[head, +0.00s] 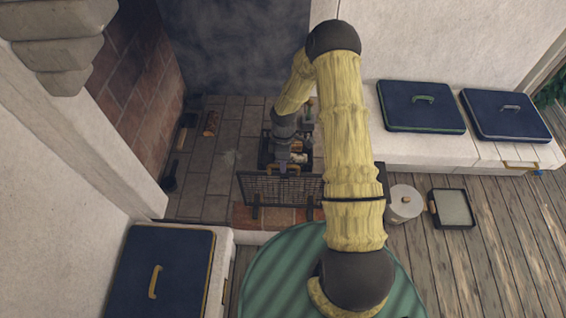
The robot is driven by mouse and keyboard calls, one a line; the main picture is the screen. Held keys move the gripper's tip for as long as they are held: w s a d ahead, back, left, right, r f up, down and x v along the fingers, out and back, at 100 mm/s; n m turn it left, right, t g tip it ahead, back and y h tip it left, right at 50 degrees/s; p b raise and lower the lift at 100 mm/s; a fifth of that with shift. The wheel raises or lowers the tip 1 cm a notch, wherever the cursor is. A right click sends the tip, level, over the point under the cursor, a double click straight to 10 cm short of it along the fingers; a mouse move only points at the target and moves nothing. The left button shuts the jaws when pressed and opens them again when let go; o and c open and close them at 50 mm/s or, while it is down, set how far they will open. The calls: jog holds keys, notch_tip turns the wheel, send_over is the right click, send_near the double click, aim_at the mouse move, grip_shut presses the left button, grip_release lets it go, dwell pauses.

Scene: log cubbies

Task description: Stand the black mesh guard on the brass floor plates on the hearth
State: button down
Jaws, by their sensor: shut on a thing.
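The black mesh guard (256,188) stands upright at the front of the hearth (212,180), its mesh facing me and dark feet below it. My gripper (284,168) is shut at the middle of the guard's top edge, by a brass-coloured handle. The guard's lower part is over or near the red brick front strip (276,215); I cannot tell whether its feet touch. My arm covers the guard's right end. I cannot make out the brass floor plates.
A dark grate with logs (299,156) is just behind the guard. A log (211,123) and dark tools (170,178) lie at the hearth's left. A pale lidded pot (404,205) and a black-rimmed tray (453,208) sit on the wooden floor (500,260) at right.

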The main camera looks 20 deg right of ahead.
dwell(0.6)
jog(key=c, duration=1.3)
grip_release()
jog(key=shift+f, duration=0.15)
jog(key=o, duration=1.3)
jog(key=shift+r, duration=0.25)
jog(key=p+v, duration=0.6)
jog(key=v, duration=0.2)
jog(key=shift+r, duration=0.35)
jog(key=shift+w, duration=0.15)
